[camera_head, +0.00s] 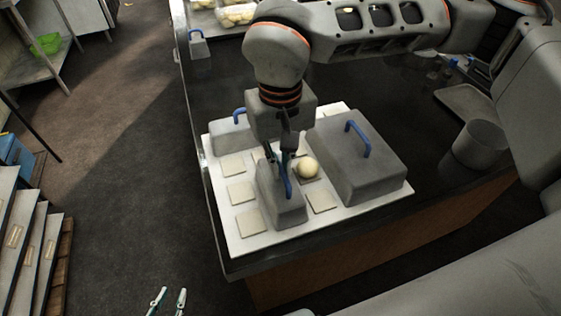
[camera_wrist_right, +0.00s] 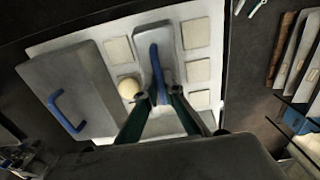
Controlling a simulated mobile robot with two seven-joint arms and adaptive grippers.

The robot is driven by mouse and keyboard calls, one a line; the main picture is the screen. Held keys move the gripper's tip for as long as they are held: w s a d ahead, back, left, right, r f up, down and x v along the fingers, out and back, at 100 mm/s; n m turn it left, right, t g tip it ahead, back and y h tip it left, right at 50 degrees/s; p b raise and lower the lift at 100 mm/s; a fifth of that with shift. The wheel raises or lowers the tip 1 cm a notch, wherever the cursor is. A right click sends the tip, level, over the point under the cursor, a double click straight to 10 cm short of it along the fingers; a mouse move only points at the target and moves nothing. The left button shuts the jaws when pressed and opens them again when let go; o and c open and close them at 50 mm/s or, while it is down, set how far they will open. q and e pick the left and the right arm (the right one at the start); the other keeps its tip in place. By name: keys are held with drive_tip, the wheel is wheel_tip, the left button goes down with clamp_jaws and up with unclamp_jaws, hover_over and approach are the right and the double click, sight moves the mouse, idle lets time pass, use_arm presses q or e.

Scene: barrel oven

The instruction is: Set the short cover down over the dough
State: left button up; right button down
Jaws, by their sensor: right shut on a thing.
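The short cover (camera_head: 283,208) is a narrow grey box with a blue handle. My right gripper (camera_head: 287,157) is shut on that handle, and the cover is upright, low over the front of the white board. I cannot tell whether it touches the board. In the right wrist view the cover (camera_wrist_right: 143,42) shows beyond the fingertips (camera_wrist_right: 160,93). The pale round dough ball (camera_head: 308,167) sits uncovered on the board, beside the cover, to its right; it also shows in the wrist view (camera_wrist_right: 129,88). My left gripper (camera_head: 170,298) is open and empty, over the floor.
The white board (camera_head: 355,207) carries several pale square pads. A large grey cover (camera_head: 345,160) with a blue handle stands right of the dough. Another grey cover (camera_head: 228,138) stands at the back left. A grey pot (camera_head: 480,143) stands on the dark counter at right.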

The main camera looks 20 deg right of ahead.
drive_tip(key=shift+f, duration=0.2)
drive_tip(key=c, duration=2.1)
unclamp_jaws()
wheel_tip(320, 180, up, 12)
